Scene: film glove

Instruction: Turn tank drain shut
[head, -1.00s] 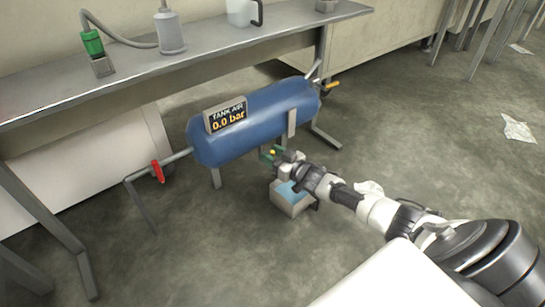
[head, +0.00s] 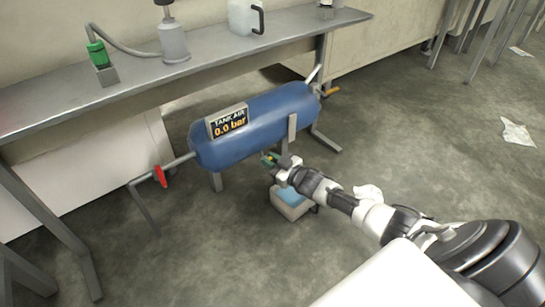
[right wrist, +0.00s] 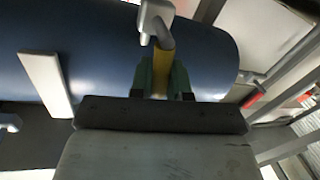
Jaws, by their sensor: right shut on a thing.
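The blue air tank (head: 255,128) lies on its stand under the bench, with a sign reading "TANK AIR 0.0 bar" (head: 227,121). In the right wrist view, the tank drain's grey fitting (right wrist: 155,20) hangs at the tank's underside, with a yellow lever (right wrist: 159,82). My right gripper (right wrist: 161,83) has its green fingers on both sides of the lever and is shut on it. In the head view the right gripper (head: 269,159) is under the tank's middle and mostly hides the drain. My left gripper is not in view.
An open box with a light-blue inside (head: 290,207) stands on the floor below my right gripper. A red-handled valve (head: 160,176) is on the tank's left pipe, and a yellow-orange handle (head: 331,91) is at its right end. Bench legs stand at left.

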